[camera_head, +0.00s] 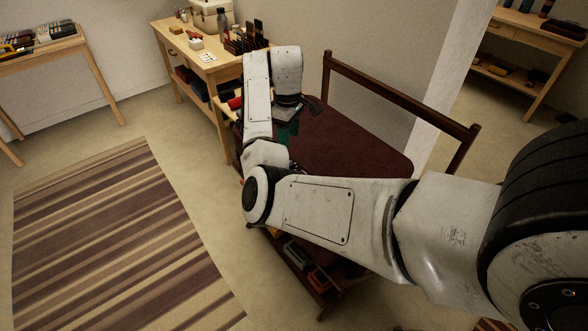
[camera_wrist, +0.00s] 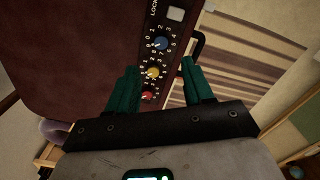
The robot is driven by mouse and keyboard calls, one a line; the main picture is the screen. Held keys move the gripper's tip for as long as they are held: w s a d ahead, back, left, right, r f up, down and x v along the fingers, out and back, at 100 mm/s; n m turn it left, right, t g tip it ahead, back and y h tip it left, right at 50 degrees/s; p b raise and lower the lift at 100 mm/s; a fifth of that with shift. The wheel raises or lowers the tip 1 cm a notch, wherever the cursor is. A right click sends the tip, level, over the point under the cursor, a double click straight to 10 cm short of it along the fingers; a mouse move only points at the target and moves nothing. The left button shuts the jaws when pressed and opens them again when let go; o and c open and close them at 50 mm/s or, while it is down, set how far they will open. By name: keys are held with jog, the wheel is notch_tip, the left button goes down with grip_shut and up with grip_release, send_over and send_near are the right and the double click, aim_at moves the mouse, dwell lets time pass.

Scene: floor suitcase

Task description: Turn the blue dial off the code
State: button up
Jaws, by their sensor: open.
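The dark red suitcase (camera_head: 350,150) lies in the middle of the head view, partly hidden by my arm. In the wrist view, its side carries a black lock panel with a blue dial (camera_wrist: 160,43), a yellow dial (camera_wrist: 152,72) and a red dial (camera_wrist: 148,95) in a row, each ringed by white digits. Which digit each dial points to is too small to tell. My gripper (camera_wrist: 158,68) has green fingers, apart and empty, one on each side of the dial row in the picture. The blue dial lies just beyond the fingertips in the picture; I see no contact. The dials are hidden in the head view.
A pale square (camera_wrist: 176,14) sits by the lettering beside the blue dial. A black handle (camera_wrist: 198,46) sticks out to the right. A wooden table (camera_head: 205,62) with bottles and boxes stands behind my gripper. A striped rug (camera_head: 110,240) covers the floor at left.

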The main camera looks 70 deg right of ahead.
notch_tip(320, 180, down, 10)
jog(key=shift+w+f, duration=0.1)
dwell(0.6)
jog(key=shift+c, duration=0.2)
grip_shut()
